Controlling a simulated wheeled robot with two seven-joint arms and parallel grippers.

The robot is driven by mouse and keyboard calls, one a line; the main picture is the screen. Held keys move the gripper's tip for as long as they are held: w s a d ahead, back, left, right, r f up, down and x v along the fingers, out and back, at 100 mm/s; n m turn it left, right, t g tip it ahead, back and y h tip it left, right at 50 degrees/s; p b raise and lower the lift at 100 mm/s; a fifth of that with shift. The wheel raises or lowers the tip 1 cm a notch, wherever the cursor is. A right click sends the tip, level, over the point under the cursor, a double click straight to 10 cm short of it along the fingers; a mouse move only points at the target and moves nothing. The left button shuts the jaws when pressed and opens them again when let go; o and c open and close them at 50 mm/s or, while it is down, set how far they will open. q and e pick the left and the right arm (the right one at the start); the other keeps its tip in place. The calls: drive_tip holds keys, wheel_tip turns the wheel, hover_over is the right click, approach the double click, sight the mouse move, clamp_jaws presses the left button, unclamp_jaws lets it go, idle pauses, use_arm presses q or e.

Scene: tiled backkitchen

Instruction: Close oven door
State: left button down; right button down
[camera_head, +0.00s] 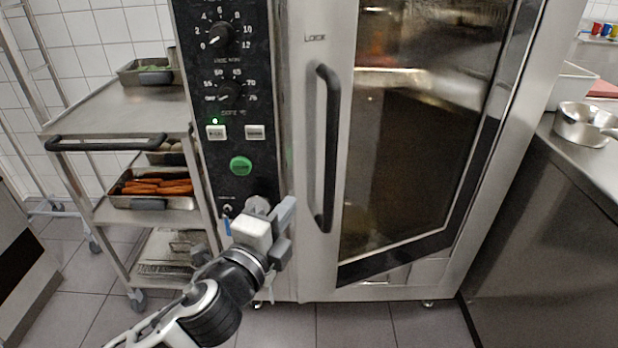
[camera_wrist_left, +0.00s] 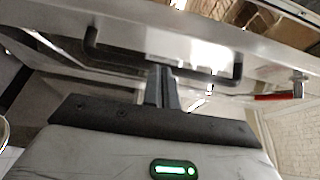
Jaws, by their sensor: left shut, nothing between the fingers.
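The oven door (camera_head: 348,292) has a steel frame, a dark glass window (camera_head: 415,140) and a black vertical handle (camera_head: 328,150). Its lower edge slants relative to the oven's base, so it looks ajar; the exact gap is unclear. My left gripper (camera_head: 284,228) is shut and empty, left of the handle's lower end and in front of the area below the control panel. In the left wrist view, the shut fingers (camera_wrist_left: 162,88) point toward the door, with the dark handle (camera_wrist_left: 91,42) across the view beyond them. Contact with the door cannot be told. My right gripper is out of view.
The control panel (camera_head: 232,100) with knobs and a green button is left of the door. A steel trolley (camera_head: 110,112) with food trays stands further left. A steel counter (camera_head: 545,190) with a pan (camera_head: 583,124) stands right. Tiled floor shows below.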

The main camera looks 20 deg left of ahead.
use_arm(q)
drive_tip(key=w, duration=0.5)
drive_tip(key=w+d, duration=0.1)
drive_tip(key=w, duration=0.2)
drive_tip(key=shift+w+r+p, duration=0.1)
drive_tip(key=shift+w+p, duration=0.05)
drive_tip(key=shift+p, duration=0.25)
drive_tip(key=shift+w+d, duration=0.15)
drive_tip(key=shift+w, duration=0.5)
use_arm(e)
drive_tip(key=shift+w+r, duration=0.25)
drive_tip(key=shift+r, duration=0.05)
